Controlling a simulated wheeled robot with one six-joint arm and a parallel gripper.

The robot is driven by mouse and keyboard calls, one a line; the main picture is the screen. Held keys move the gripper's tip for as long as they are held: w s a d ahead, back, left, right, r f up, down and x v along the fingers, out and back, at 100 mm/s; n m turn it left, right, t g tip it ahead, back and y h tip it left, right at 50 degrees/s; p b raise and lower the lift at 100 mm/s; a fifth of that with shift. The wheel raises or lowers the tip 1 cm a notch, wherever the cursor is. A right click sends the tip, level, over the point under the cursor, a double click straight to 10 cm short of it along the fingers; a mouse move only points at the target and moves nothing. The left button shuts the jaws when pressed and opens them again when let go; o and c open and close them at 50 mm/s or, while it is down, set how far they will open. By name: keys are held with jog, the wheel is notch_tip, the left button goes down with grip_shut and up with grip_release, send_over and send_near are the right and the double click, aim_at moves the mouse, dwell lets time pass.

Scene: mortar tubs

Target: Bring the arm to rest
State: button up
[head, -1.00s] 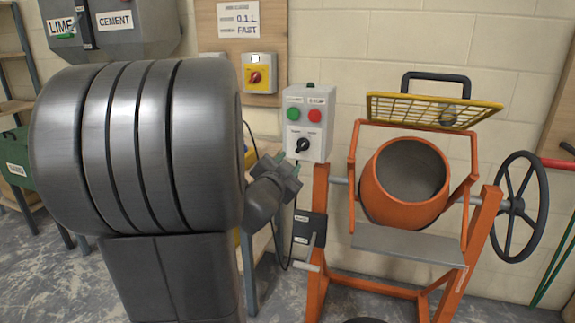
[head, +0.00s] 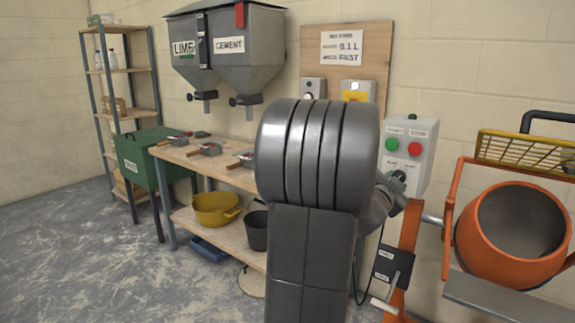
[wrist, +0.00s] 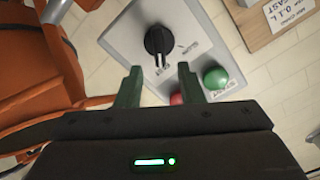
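My gripper (wrist: 158,72) is open in the wrist view, its two green fingers apart with nothing between them. It is in front of the grey control box (wrist: 125,38), facing its black knob (wrist: 158,40). In the head view my arm link stands in front and hides most of the gripper, just below and left of the knob (head: 398,177) on the control box (head: 423,160). I cannot tell whether a finger touches the box.
The orange mixer (head: 513,232) stands close on the right, with a yellow grate (head: 528,150). A workbench (head: 220,172) with tools is on the left, under the lime and cement hoppers (head: 235,60). Floor (head: 110,260) at the left front is clear.

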aim_at(399, 177)
jog(key=x, duration=0.4)
dwell(0.3)
